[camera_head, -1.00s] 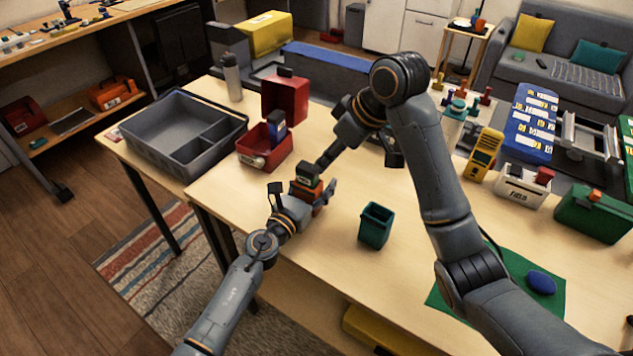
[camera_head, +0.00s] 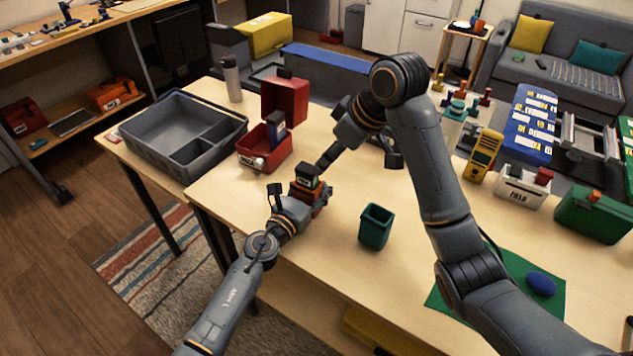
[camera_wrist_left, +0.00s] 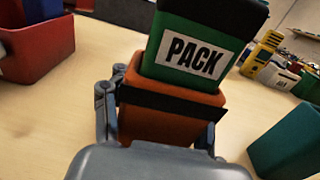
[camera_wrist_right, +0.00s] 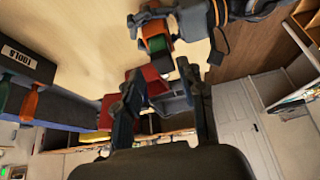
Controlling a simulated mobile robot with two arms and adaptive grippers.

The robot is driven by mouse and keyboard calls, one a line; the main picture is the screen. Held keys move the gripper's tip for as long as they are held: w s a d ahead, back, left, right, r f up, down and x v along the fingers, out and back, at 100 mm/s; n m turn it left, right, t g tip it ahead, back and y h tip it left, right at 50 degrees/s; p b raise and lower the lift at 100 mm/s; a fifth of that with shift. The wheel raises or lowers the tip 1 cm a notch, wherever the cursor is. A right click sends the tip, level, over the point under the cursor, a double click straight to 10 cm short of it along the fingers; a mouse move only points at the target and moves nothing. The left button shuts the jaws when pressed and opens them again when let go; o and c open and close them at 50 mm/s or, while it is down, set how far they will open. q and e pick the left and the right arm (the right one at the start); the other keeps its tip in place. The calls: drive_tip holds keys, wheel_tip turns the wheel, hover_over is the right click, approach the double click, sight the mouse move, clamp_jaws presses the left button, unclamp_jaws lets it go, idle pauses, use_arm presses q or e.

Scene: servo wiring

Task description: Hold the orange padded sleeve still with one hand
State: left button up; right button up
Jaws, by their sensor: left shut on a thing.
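The orange padded sleeve (camera_head: 322,203) stands on the wooden table, with a green block labelled PACK (camera_wrist_left: 195,50) seated in its top. In the left wrist view the sleeve (camera_wrist_left: 160,124) has a dark band across it. My left gripper (camera_head: 308,199) is shut on the sleeve, one finger at each side. My right gripper (camera_wrist_right: 160,72) is open and empty, its arm reaching over the table near the sleeve and block. In the right wrist view the sleeve and block (camera_wrist_right: 156,40) lie beyond its fingertips.
A red open box (camera_head: 264,152) and a grey divided tray (camera_head: 180,125) stand to the left. A dark green bin (camera_head: 375,226) is just right of the sleeve. A yellow meter (camera_head: 484,155) and a green mat (camera_head: 495,262) lie further right. The front middle of the table is clear.

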sight(308, 168)
drive_tip(key=shift+o, duration=0.7)
drive_tip(key=shift+a+r, duration=0.1)
drive_tip(key=shift+r, duration=0.1)
drive_tip(key=shift+n+g+h, duration=0.4)
drive_tip(key=shift+g, duration=0.1)
drive_tip(key=w+a+f, duration=0.1)
drive_tip(key=f, duration=0.1)
drive_tip(key=w+a+f, duration=0.1)
drive_tip(key=a+f, duration=0.1)
drive_tip(key=f, duration=0.1)
drive_tip(key=w+a+f, duration=0.1)
drive_tip(key=f, duration=0.1)
drive_tip(key=shift+w+a+f, duration=0.15)
drive_tip(key=shift+a, duration=0.1)
clamp_jaws()
